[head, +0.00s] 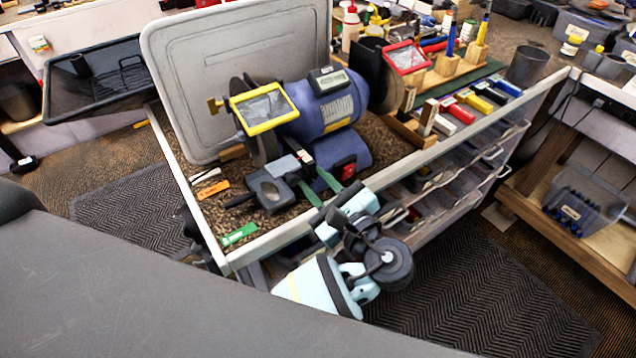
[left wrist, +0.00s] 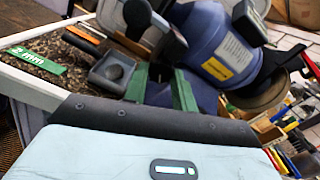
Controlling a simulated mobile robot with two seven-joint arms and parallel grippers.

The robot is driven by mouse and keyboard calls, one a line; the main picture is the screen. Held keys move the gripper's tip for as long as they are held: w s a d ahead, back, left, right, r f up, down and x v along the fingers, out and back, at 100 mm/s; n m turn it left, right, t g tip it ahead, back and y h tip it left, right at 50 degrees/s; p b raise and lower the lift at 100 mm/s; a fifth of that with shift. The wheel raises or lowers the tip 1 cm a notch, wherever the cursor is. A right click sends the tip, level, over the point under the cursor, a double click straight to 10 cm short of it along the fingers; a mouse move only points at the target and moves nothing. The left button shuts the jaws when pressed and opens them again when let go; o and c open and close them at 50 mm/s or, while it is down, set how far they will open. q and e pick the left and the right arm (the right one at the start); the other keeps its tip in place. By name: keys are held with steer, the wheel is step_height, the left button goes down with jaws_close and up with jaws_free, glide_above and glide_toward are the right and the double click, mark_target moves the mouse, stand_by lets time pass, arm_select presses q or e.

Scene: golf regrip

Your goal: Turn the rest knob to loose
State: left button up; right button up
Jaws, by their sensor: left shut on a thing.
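The bench grinder (head: 325,105) has a blue body and stands on the gravel-covered bench top; it also shows in the left wrist view (left wrist: 222,45). My left gripper (head: 309,176) reaches in over the bench's front edge. Its two green fingers show in the left wrist view (left wrist: 160,78), one on each side of a small dark part, which seems to be the rest knob (left wrist: 160,71). The gripper is shut on it. The fingers hide most of the knob, and I cannot tell how far it is turned. My right gripper is not in view.
A dark grey box with a round recess (head: 268,190) sits left of the fingers. A green label (head: 239,234) and an orange one (head: 213,190) lie near the front left. The yellow-framed shield (head: 264,107) overhangs the left wheel. Drawers (head: 450,170) lie below the front edge.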

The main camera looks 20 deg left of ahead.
arm_select(q)
steer(key=shift+n, duration=0.8)
steer(key=o, duration=1)
